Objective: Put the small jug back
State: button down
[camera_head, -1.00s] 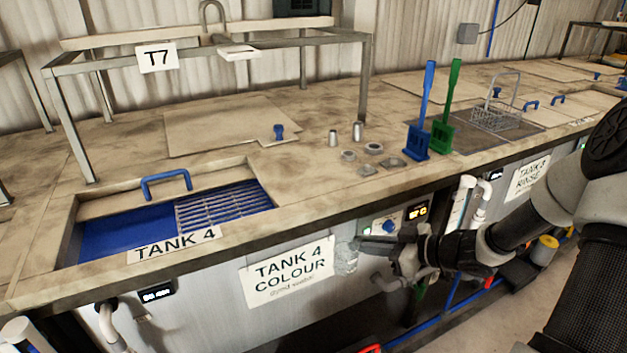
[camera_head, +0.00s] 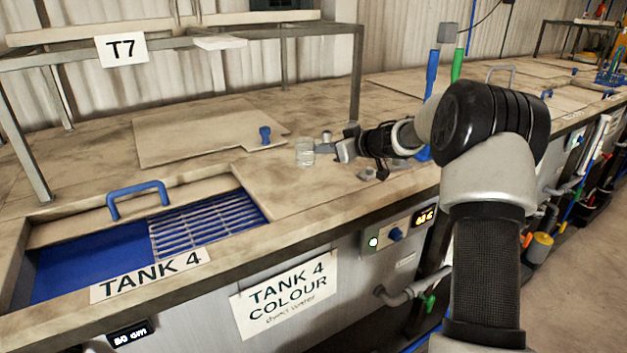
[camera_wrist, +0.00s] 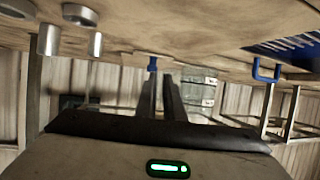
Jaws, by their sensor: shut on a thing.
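The small jug (camera_head: 305,152) is clear and looks upright in the head view, at the left end of my gripper (camera_head: 335,149). It is over the worktop, just right of the lid board with the blue knob. I cannot tell whether its base touches the worktop. In the wrist view, which is upside down, the clear jug (camera_wrist: 200,88) shows beside the dark fingers (camera_wrist: 162,92). My gripper is shut on the jug. My wrist and arm hide part of the worktop behind and to the right.
Small metal pieces (camera_head: 367,174) sit close to my wrist. Tank 4 (camera_head: 88,262) lies open at left with a blue grid (camera_head: 205,225). A frame marked T7 (camera_head: 121,49) stands over the worktop. A blue-handled tool (camera_head: 432,72) stands behind my arm.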

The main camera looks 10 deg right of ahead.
aim_at(324, 182)
jog(key=shift+f+b, duration=0.65)
jog(key=shift+f, duration=2.85)
jog(key=shift+f, duration=0.15)
jog(key=c, duration=1.9)
grip_release()
jog(key=shift+o, duration=0.2)
jog(key=shift+s+d+r, duration=0.15)
jog(key=shift+r, duration=0.05)
jog(key=v, duration=1.1)
jog(key=shift+s+d+r, duration=0.1)
jog(key=shift+s+d, duration=0.1)
jog(key=shift+s, duration=0.05)
